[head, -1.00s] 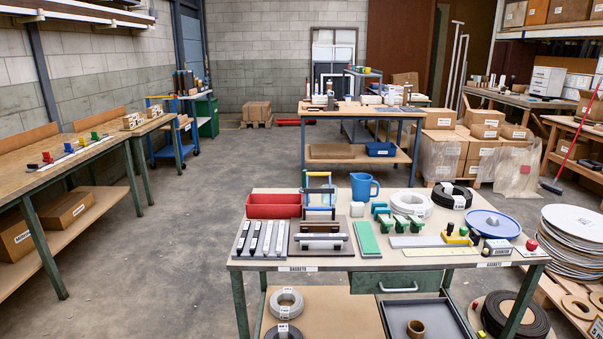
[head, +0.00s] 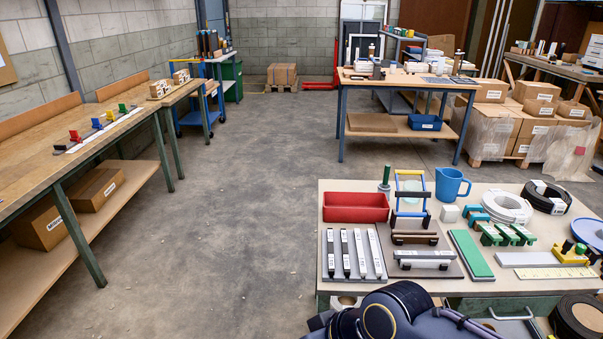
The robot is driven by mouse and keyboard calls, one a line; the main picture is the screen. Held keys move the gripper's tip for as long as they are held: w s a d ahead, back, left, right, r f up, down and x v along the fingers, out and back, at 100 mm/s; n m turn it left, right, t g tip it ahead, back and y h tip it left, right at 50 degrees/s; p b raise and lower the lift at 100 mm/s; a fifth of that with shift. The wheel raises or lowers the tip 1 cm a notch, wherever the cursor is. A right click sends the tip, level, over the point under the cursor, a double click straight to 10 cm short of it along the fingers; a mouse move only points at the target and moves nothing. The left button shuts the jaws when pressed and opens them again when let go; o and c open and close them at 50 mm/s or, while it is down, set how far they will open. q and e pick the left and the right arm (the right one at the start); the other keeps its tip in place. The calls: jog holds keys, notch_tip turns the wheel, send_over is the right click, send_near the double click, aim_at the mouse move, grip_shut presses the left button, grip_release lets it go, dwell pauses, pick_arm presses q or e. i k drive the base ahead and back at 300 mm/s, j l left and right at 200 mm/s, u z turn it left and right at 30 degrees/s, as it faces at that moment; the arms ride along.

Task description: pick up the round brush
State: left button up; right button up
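I cannot make out the round brush for certain. A slim upright green item (head: 385,180) stands behind the right end of the red tray (head: 355,207) on the near table (head: 330,188); it is too small to tell whether it is a brush. Part of my own arm shows at the bottom, in front of the table's near edge. Neither of my grippers is in view.
The near table also bears a blue jug (head: 451,185), a green strip (head: 471,256), a white coil (head: 507,207) and several clamps. A long workbench (head: 50,178) runs along the left. The floor (head: 235,200) between is clear.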

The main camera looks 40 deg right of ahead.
aim_at(387, 167)
jog(key=i+j+u, duration=0.2)
jog(key=i, duration=0.3)
jog(key=i+u, duration=0.2)
jog(key=i, duration=0.3)
jog(key=i+z, duration=0.6)
jog(key=z, duration=0.15)
jog(key=i+z, duration=0.4)
jog(key=k+j, duration=0.05)
jog(key=k, duration=0.05)
